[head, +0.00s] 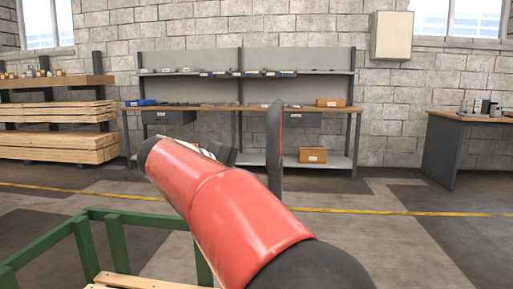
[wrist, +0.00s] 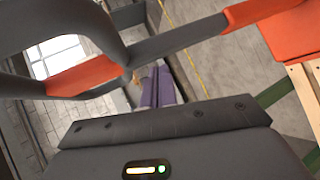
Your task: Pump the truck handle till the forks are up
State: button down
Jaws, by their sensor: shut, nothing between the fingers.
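The truck handle (head: 275,135) stands upright in the head view as a dark bar with a red edge, partly hidden behind my red arm. In the wrist view the handle (wrist: 178,40) is a dark grey loop with orange sections, crossing the upper part. My gripper (wrist: 168,122) is at the bottom of the wrist view, shut and empty. The handle lies beyond its edge, and I cannot tell whether they touch. An orange part (wrist: 297,38), apparently of the truck, shows at the upper right. The forks are not clearly seen in either view.
A green frame (head: 83,246) with pale wooden slats (head: 125,280) stands at the lower left. A workbench (head: 200,107) is against the back wall, with stacked timber (head: 55,147) to its left and a desk (head: 443,150) at right. Floor beyond the yellow line (head: 400,213) is clear.

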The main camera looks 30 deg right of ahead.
jog(key=w+a+r+h, duration=0.5)
jog(key=w+a, duration=0.1)
jog(key=w, duration=0.1)
jog(key=d+b, duration=0.1)
jog(key=d, duration=1.2)
jog(key=shift+s+d+m+b, duration=0.25)
jog(key=shift+s+m+b, duration=0.05)
jog(key=shift+s+m, duration=0.1)
